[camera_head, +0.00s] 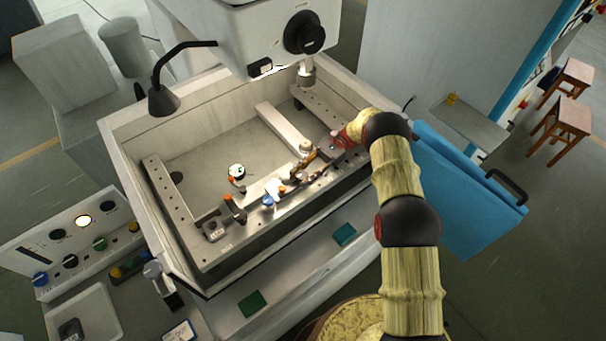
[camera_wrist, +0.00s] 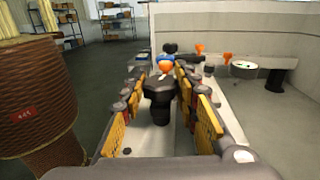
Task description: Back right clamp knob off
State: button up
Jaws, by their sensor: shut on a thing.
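My gripper (camera_wrist: 160,80) reaches into the machine's tank from the right, low over the front rail. In the wrist view its two yellow-padded fingers stand on either side of a black clamp knob (camera_wrist: 158,88) with a dark stem below it, and they are shut on it. In the head view my gripper (camera_head: 306,164) covers this spot, so the knob cannot be made out there. I cannot tell whether the stem is still in the rail. Farther along the rail are a blue knob (camera_head: 267,201) and an orange-topped clamp (camera_head: 235,208).
The tank wall (camera_head: 130,160) surrounds the work area. The machine head (camera_head: 285,35) hangs above the back. A round white-faced gauge (camera_head: 236,171) stands inside the tank. A blue door (camera_head: 465,190) stands open at the right.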

jog(key=o, duration=0.7)
jog(key=shift+a, duration=0.1)
jog(key=shift+o, duration=1.1)
jog(key=shift+a+f, duration=0.15)
jog(key=shift+o, duration=1.2)
jog(key=b, duration=0.2)
jog(key=shift+w+f+b, duration=0.1)
jog(key=shift+f+b, duration=0.05)
jog(key=shift+b, duration=0.15)
jog(key=b, duration=0.2)
jog(key=t+b, duration=0.1)
jog(key=b, duration=0.2)
jog(key=shift+w+d+m+y, duration=0.15)
jog(key=shift+d+m+y, duration=0.05)
jog(key=shift+m+y, duration=0.2)
jog(key=t+b, duration=0.1)
jog(key=b, duration=0.3)
jog(key=m+y+b, duration=0.1)
jog(key=b, duration=0.4)
jog(key=shift+s+t, duration=0.3)
jog(key=shift+t, duration=0.1)
